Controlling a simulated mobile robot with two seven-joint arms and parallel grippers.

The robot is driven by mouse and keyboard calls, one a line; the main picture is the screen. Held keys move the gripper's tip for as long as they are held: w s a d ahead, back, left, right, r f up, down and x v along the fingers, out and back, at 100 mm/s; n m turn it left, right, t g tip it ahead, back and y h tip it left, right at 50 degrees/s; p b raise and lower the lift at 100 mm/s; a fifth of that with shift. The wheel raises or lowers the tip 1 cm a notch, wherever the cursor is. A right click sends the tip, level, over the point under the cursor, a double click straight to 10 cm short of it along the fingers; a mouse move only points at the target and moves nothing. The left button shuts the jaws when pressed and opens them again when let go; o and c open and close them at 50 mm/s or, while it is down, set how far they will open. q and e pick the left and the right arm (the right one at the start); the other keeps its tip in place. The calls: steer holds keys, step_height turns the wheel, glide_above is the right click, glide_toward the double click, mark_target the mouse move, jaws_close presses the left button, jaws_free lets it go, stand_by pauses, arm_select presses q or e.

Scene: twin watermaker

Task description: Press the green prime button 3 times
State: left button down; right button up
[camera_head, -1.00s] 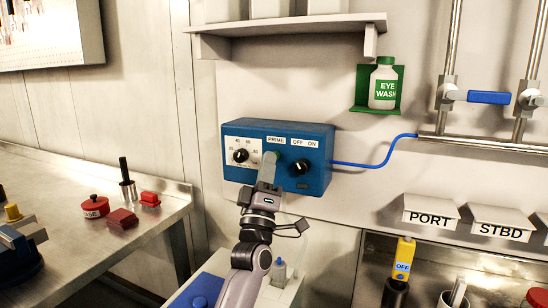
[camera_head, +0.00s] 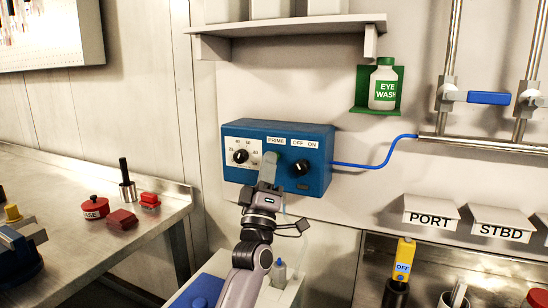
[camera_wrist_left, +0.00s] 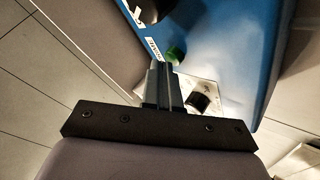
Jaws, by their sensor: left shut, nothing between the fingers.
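The blue control box (camera_head: 322,165) is on the wall, with a PRIME label (camera_head: 276,141), a dial (camera_head: 240,156) on the left and an OFF/ON knob (camera_head: 301,167) on the right. My left gripper (camera_head: 269,160) is shut and empty, its fingertips in front of the box just below the PRIME label. They hide most of the green button in the head view. In the left wrist view the green button (camera_wrist_left: 175,55) shows just beyond the tips of my shut left gripper (camera_wrist_left: 161,66). I cannot tell whether they touch. My right gripper is not in view.
A blue hose (camera_head: 375,165) runs right from the box. An eye wash bottle (camera_head: 383,85) hangs above right, under a shelf (camera_head: 290,25). A metal bench (camera_head: 75,240) with red items stands at left. PORT (camera_head: 430,212) and STBD (camera_head: 502,222) boxes are at right.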

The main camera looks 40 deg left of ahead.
arm_select(q)
steer(key=shift+s+d, duration=0.2)
steer(key=shift+s, duration=0.45)
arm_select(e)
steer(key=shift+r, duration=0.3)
arm_select(q)
steer(key=s, duration=0.1)
steer(key=s+d+p, duration=0.1)
steer(key=s, duration=0.1)
steer(key=s+p, duration=0.1)
steer(key=shift+s+d, duration=0.3)
steer(key=shift+s, duration=0.1)
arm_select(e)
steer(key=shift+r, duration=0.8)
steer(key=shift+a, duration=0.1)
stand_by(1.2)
